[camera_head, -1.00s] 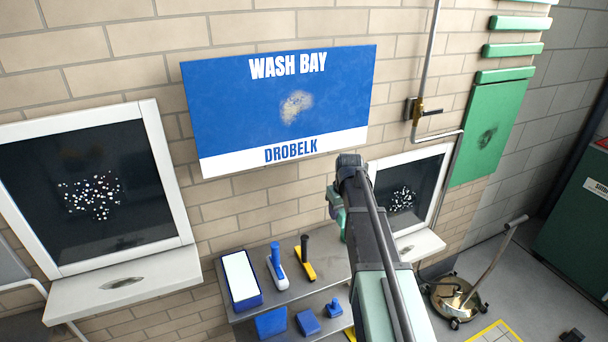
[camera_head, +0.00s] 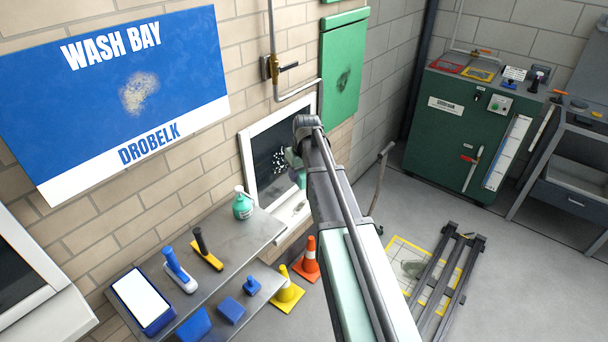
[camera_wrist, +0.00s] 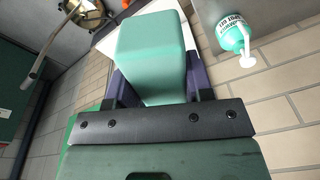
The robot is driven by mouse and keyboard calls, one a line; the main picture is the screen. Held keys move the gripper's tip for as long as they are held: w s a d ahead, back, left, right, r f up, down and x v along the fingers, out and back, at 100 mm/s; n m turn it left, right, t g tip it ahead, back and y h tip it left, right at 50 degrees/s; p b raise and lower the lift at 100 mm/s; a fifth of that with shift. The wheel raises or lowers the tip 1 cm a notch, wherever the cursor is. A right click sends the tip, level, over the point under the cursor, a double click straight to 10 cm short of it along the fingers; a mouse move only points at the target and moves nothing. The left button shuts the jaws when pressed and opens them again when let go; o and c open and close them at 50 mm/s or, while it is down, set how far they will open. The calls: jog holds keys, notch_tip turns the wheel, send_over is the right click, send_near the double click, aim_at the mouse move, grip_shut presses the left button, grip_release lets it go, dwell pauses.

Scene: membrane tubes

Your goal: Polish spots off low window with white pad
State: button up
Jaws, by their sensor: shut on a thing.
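The low window (camera_head: 264,174) is a dark pane in a white frame, low on the brick wall, with a cluster of white spots (camera_head: 280,160) on the glass. My gripper (camera_head: 296,168) is in front of its right part, and my arm hides some of the frame. In the wrist view my gripper (camera_wrist: 150,98) is shut on a teal block (camera_wrist: 150,55), with a dark finger on each side. The block's far face is hidden, so I cannot see a white pad on it or tell whether it touches the glass.
A pipe with a valve (camera_head: 278,67) runs above the window.

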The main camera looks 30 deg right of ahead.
jog(key=w+f+m+t+y+b, duration=0.1)
jog(key=w+f+m+y+b, duration=0.25)
jog(key=w+f+b, duration=0.55)
jog(key=m+t+y+b, duration=0.1)
jog(key=m+t+b, duration=1)
jog(key=t+b, duration=0.65)
send_near(281, 154)
notch_tip(281, 154, up, 6)
jog(key=s+d+g+b, duration=0.1)
jog(key=d+g+b, duration=0.1)
jog(key=g+b, duration=0.1)
jog(key=shift+y, duration=0.25)
jog(key=shift+a+f+x, duration=0.1)
jog(key=shift+a+x, duration=0.15)
jog(key=shift+x, duration=1.2)
jog(key=shift+a+f+x, duration=0.1)
jog(key=shift+a+x, duration=0.1)
jog(key=shift+x, duration=1.25)
jog(key=shift+x, duration=0.9)
jog(key=shift+s+a+f+n+t, duration=0.1)
jog(key=shift+n+t, duration=0.15)
jog(key=shift+f+b, duration=1.25)
jog(key=shift+f, duration=0.1)
